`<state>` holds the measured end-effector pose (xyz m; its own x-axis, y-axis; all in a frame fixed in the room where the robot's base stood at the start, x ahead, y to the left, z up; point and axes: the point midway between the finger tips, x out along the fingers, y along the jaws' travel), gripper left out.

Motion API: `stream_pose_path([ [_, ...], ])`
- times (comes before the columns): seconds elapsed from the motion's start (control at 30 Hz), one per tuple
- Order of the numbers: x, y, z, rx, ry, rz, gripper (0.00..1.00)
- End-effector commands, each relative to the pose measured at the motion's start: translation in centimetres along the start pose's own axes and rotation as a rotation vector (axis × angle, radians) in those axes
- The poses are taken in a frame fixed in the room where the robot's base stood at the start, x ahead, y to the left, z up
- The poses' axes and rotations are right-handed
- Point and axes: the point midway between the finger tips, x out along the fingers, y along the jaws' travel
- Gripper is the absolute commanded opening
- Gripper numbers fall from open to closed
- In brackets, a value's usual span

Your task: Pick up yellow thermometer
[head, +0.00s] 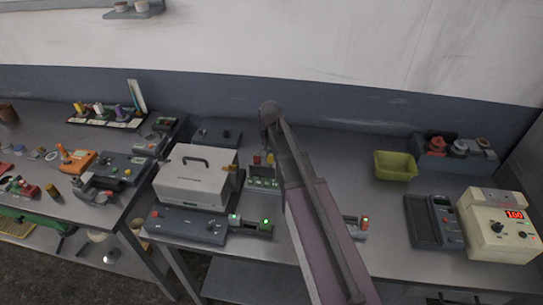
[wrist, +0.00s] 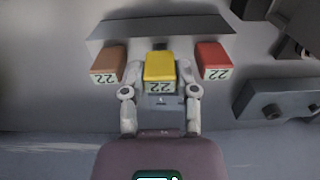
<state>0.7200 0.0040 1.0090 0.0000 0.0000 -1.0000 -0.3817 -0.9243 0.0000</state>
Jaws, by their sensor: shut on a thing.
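The yellow thermometer (wrist: 159,64) is a small yellow block with a white "22" label, in the middle of the wrist view. My gripper (wrist: 160,74) has one finger on each side of it and is shut on it. A brown thermometer (wrist: 107,61) is to its left and a red one (wrist: 212,57) to its right, both with "22" labels and both outside the fingers. They stand in a row by a grey holder (wrist: 160,27). In the head view my arm hides most of the gripper area.
In the head view, a white case (head: 197,178) with a dark handle stands left of my arm. A yellow-green bin (head: 395,166) and a beige box with a red display (head: 497,226) stand to the right. The bench between my arm and the bin is mostly clear.

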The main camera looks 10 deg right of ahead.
Motion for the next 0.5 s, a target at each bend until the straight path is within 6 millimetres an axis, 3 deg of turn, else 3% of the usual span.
stream_pose_path([
  [0.5, -5.7, 0.0, 0.0, 0.001, 0.0, 0.0, 0.0],
])
